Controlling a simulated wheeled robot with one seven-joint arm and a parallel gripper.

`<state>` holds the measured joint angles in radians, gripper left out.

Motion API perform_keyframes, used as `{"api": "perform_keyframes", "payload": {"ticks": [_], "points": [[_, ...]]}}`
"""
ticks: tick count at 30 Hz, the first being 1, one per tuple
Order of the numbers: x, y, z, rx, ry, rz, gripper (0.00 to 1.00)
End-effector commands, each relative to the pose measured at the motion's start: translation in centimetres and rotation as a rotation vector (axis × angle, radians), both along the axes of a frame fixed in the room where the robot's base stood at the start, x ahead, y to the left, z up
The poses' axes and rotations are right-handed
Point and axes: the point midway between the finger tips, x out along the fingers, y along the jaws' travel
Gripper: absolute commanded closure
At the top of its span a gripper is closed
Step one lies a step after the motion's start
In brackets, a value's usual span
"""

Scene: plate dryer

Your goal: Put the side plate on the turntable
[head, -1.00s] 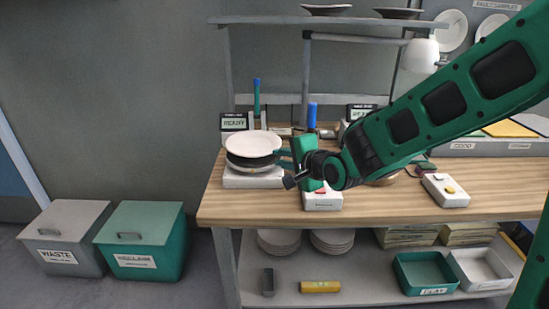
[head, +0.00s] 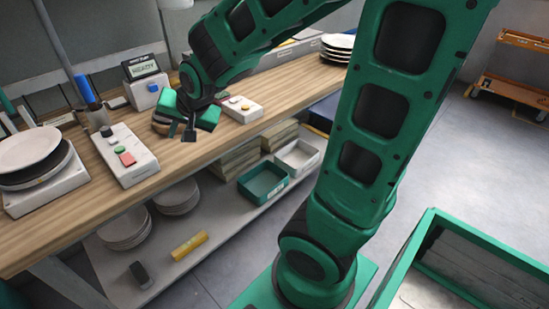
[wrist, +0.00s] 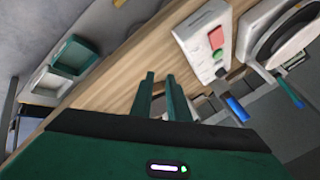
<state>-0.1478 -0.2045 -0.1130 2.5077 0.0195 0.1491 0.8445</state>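A round white plate (head: 28,149) lies on top of a dark round piece (head: 42,172) on a low white base (head: 60,192), at the left of the bench in the head view. This looks like the side plate on the turntable. The stack shows partly at the upper right of the wrist view, where the base (wrist: 252,40) is visible. My gripper (wrist: 162,95) is over the bench, well to the right of the stack in the head view.
A white button box (head: 124,155) stands between the stack and my gripper. A blue-topped tool (head: 86,90), a READY display (head: 145,68) and another button box (head: 242,108) are nearby. Plate stacks (head: 124,228) and bins sit on the lower shelf. A green crate (head: 440,235) stands on the floor.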

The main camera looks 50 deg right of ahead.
Motion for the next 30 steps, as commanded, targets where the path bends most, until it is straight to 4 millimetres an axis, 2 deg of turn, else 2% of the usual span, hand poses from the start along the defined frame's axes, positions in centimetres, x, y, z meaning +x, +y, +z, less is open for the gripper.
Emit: {"api": "perform_keyframes", "payload": {"ticks": [1,3,5,6,9,12,15,20,30], "points": [[-2.4,-3.1,-0.1,-0.054,0.065,-0.002,0.85],[-6.3,-6.4,-0.6,-0.120,0.176,0.021,0.85],[-10.0,-8.8,-0.9,-0.156,0.274,0.047,0.85],[-12.5,-9.9,-1.1,-0.170,0.336,0.069,0.85],[-18.3,-11.8,-1.1,-0.174,0.475,0.127,0.85],[-22.9,-12.4,-1.0,-0.151,0.575,0.185,0.85],[-25.9,-12.4,-0.9,-0.123,0.636,0.229,0.85],[-27.7,-12.3,-0.7,-0.103,0.671,0.262,0.85],[-27.7,-12.2,-0.7,-0.104,0.671,0.264,0.85]]}}
